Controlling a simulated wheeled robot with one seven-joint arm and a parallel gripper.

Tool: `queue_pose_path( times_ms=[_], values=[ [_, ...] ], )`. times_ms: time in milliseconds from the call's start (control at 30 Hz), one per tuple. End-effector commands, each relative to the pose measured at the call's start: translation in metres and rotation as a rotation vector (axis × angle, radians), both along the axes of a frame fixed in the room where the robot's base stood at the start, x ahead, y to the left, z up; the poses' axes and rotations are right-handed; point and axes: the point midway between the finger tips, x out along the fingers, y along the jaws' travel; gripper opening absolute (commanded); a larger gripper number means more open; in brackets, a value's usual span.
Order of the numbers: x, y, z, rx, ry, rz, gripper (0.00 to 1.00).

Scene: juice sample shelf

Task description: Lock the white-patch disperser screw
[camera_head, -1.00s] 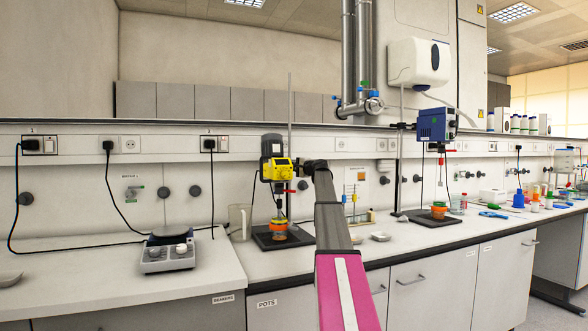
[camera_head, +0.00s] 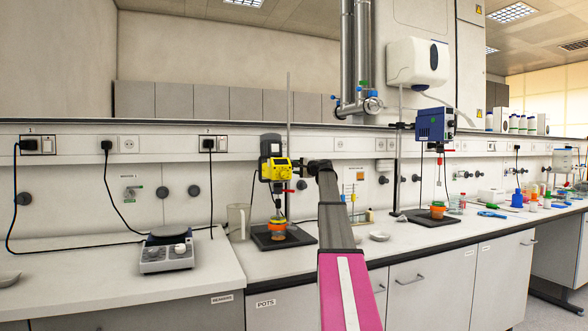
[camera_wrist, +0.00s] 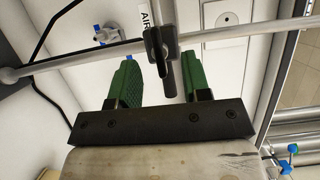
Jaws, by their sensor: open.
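A yellow and dark-grey disperser (camera_head: 274,165) hangs on a stand rod (camera_head: 289,110), over an orange-topped jar (camera_head: 278,226). A small pale patch shows on its upper body. A blue disperser (camera_head: 432,125) stands further right; I cannot tell whether it bears a patch. My gripper (camera_wrist: 168,62) is open, its two green fingers spread. In the wrist view a dark clamp screw (camera_wrist: 155,50) lies between and beyond the fingers, beside the grey rod (camera_wrist: 75,62). Contact with the fingers cannot be told. In the head view my gripper (camera_head: 306,168) is just right of the yellow disperser.
A hotplate stirrer (camera_head: 167,252) stands at the left, and a beige jug (camera_head: 238,221) stands beside the yellow disperser's stand. A small white dish (camera_head: 379,236) lies right of my arm. Bottles and tools crowd the right bench. The front left worktop is mostly clear.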

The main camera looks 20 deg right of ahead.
Motion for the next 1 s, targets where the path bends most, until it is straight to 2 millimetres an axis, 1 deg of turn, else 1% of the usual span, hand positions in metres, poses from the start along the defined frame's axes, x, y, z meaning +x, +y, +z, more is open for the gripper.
queue_pose_path(
  times_ms=[33, 200, 300, 400, 533, 1000],
  values=[
    [-0.012, -0.004, -0.001, 0.0, 0.0, -0.002, 0.44],
    [-0.042, -0.017, -0.001, 0.0, 0.0, -0.002, 0.44],
    [-0.057, -0.025, -0.001, 0.0, 0.0, -0.002, 0.44],
    [-0.067, -0.03, -0.001, 0.0, 0.0, -0.001, 0.44],
    [-0.071, -0.033, -0.001, 0.001, 0.0, -0.001, 0.44],
    [-0.071, -0.033, -0.001, 0.001, 0.0, -0.001, 0.44]
  ],
)
